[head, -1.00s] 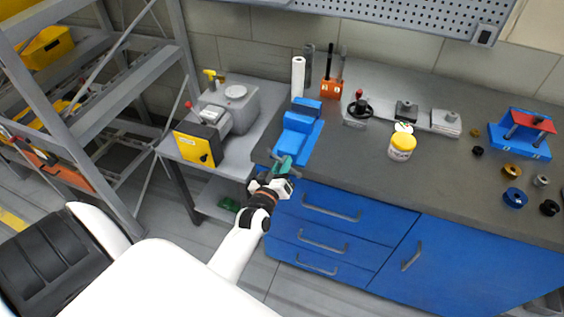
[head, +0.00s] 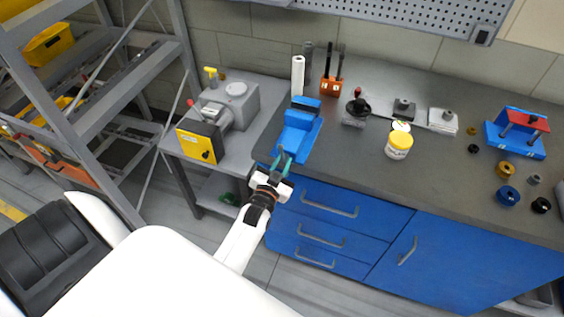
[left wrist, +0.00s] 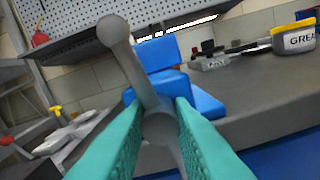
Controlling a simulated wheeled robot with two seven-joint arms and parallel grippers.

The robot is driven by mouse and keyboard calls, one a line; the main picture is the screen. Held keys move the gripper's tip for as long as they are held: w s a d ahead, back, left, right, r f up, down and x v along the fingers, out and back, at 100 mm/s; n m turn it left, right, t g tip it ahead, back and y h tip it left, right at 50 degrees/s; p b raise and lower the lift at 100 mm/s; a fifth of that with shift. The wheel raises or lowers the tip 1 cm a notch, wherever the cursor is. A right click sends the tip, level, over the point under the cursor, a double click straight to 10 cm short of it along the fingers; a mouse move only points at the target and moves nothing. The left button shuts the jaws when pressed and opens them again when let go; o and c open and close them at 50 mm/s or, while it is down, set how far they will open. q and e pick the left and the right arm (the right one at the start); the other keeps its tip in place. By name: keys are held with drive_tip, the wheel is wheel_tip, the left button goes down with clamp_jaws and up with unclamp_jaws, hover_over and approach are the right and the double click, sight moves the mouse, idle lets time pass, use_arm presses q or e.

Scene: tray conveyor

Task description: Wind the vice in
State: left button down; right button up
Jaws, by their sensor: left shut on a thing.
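The blue vice (head: 297,132) stands at the left front corner of the workbench. It also shows in the left wrist view (left wrist: 170,78), behind its grey handle. The handle (left wrist: 128,55) is a bar with a ball end that passes through a round grey hub, and it leans up to the left. My left gripper (head: 280,170) is at the front of the vice. Its teal fingers (left wrist: 158,145) are shut on the handle's hub, one on each side. The handle's lower end is hidden. My right gripper is not in view.
A grease tub (head: 399,145) stands right of the vice, and a blue fixture with a red top (head: 517,132) is farther right. A side table with a grey and yellow machine (head: 200,142) stands to the left. Blue drawers (head: 325,212) lie below the bench edge.

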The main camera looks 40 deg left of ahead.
use_arm(q)
drive_tip(key=shift+m, duration=0.4)
drive_tip(key=c, duration=1.3)
unclamp_jaws()
drive_tip(key=shift+s, duration=0.1)
drive_tip(key=shift+s+d+f, duration=0.1)
drive_tip(key=shift+s, duration=0.25)
drive_tip(key=b+v, duration=0.2)
drive_tip(key=v, duration=0.9)
drive_tip(key=shift+d+b, duration=0.1)
drive_tip(key=shift+b, duration=0.2)
